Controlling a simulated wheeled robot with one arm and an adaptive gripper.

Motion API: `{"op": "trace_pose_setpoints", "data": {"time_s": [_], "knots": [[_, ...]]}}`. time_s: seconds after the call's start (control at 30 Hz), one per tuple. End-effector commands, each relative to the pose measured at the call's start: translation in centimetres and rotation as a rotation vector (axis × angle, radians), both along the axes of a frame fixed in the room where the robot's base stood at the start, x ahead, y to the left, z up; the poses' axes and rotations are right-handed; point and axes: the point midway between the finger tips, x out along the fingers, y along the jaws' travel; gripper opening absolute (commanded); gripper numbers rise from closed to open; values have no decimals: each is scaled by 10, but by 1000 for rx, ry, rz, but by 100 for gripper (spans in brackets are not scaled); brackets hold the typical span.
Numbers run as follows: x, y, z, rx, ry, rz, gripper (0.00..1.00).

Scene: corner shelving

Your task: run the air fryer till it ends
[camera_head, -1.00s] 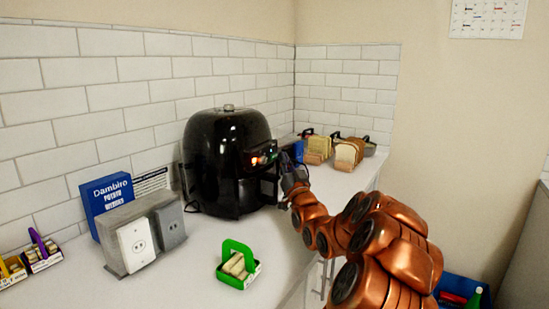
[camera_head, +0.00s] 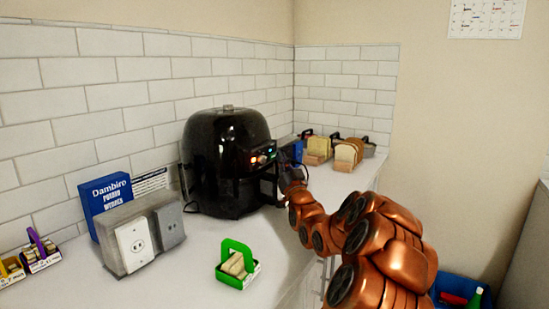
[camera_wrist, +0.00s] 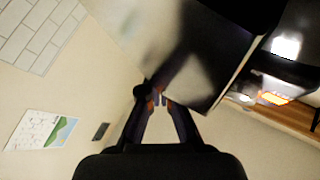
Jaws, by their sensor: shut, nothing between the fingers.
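The black air fryer (camera_head: 222,165) stands upright on the white counter against the tiled wall. Its control panel (camera_head: 263,155) is lit, with orange and greenish-white lights, and faces right toward my arm. In the wrist view the lit panel (camera_wrist: 272,98) shows at the right edge, next to a dark block-like part in front of the fingers. My gripper (camera_wrist: 160,101) is shut and empty, its fingertips close together near that dark part. In the head view my gripper is beside the fryer's front, partly hidden by my wrist. I cannot tell if it touches the fryer.
A green-handled basket (camera_head: 237,265) stands on the counter in front of the fryer. A grey outlet box (camera_head: 140,240) and a blue Dambiro box (camera_head: 103,203) are to the left. Bread in wooden racks (camera_head: 348,153) stands behind. Bare counter lies around the basket.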

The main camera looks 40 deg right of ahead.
Motion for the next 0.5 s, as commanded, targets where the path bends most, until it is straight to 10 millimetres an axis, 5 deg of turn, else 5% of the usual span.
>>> {"op": "trace_pose_setpoints", "data": {"time_s": [0.5], "knots": [[9, 8, 1, -3, 0, 14, 0]]}}
